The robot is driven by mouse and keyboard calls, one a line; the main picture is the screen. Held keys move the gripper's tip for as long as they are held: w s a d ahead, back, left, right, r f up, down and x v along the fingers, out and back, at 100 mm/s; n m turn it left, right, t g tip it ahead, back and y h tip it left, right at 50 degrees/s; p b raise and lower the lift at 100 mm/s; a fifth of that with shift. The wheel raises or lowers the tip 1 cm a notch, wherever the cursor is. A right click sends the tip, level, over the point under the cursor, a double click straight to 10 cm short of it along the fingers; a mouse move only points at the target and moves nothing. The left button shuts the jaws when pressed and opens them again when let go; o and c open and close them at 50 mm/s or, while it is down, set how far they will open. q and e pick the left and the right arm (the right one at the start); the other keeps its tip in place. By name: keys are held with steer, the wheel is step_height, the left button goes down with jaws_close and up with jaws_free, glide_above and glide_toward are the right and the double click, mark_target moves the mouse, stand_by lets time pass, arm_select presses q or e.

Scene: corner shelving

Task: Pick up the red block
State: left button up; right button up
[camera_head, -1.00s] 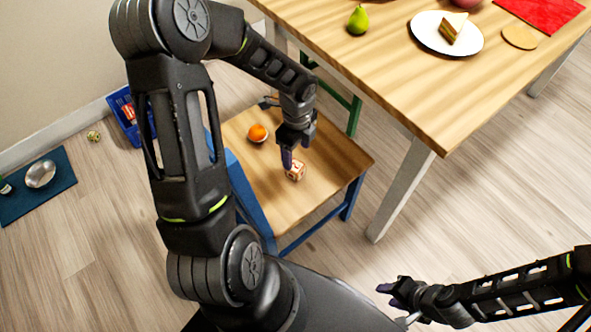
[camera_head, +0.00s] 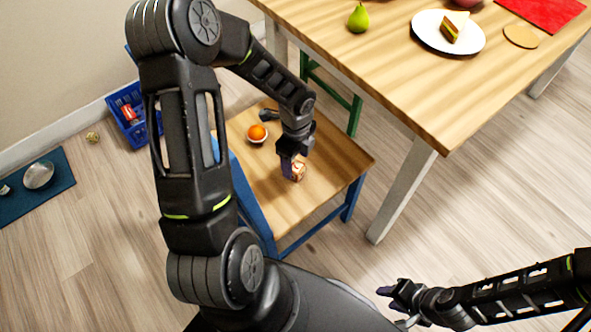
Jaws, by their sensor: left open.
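My right gripper (camera_head: 388,291) is at the lower right over the floor, away from the block. Its finger opening is too small to make out.
An orange in a small bowl (camera_head: 257,133) stands on the seat, left of my left gripper. The wooden table (camera_head: 400,80) beside the chair holds a pear (camera_head: 358,18) and a plate with cake (camera_head: 428,36). A blue crate (camera_head: 133,130) stands on the floor at left.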

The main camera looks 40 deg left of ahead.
mark_target(296, 166)
arm_select(q)
step_height(296, 166, down, 4)
steer(key=shift+r+b, duration=0.25)
steer(key=shift+b, duration=0.1)
steer(key=shift+c, duration=0.5)
jaws_close()
stand_by(0.4)
